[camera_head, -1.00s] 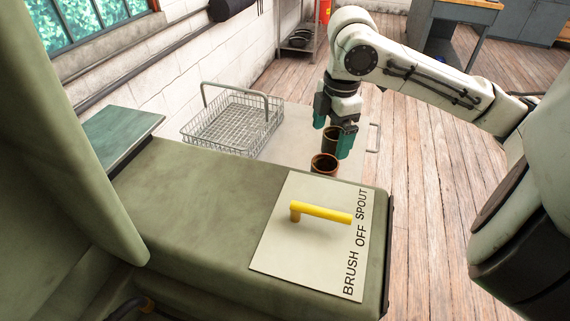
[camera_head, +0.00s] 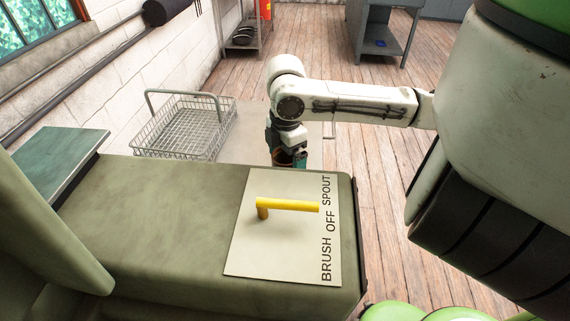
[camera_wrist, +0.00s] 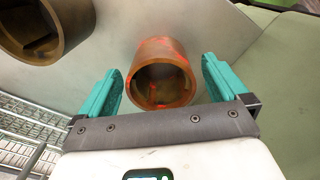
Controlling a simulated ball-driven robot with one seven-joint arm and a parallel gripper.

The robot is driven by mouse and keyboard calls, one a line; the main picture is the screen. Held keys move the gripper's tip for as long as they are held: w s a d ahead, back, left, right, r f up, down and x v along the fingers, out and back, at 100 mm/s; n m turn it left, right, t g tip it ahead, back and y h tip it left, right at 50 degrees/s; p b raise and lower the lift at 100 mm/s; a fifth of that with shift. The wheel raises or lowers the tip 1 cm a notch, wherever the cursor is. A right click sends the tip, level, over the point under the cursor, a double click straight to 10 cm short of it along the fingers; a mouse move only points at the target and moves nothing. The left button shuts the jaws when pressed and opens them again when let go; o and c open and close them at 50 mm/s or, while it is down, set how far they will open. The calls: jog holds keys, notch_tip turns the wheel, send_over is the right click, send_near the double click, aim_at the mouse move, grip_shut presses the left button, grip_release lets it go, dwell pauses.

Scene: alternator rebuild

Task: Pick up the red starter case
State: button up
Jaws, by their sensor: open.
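The red starter case (camera_wrist: 160,72) is a short hollow cylinder, orange-brown with worn red patches. In the wrist view its open end faces me, between the two teal fingers of my gripper (camera_wrist: 162,66). The fingers are open, with a gap showing on each side of the case. In the head view my gripper (camera_head: 287,147) is low over the pale tabletop, just behind the green machine's edge. Only a small orange piece of the case shows there; the machine and gripper hide the rest.
A darker brown hollow cylinder (camera_wrist: 48,28) stands near the case, at the wrist view's upper left. A wire basket (camera_head: 186,128) is on the tabletop to the left. The green machine (camera_head: 150,215), with a yellow handle (camera_head: 290,206) on its plate, fills the near side.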

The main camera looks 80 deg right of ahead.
jog(key=shift+f, duration=0.45)
jog(key=shift+r, duration=0.1)
jog(key=c, duration=1.7)
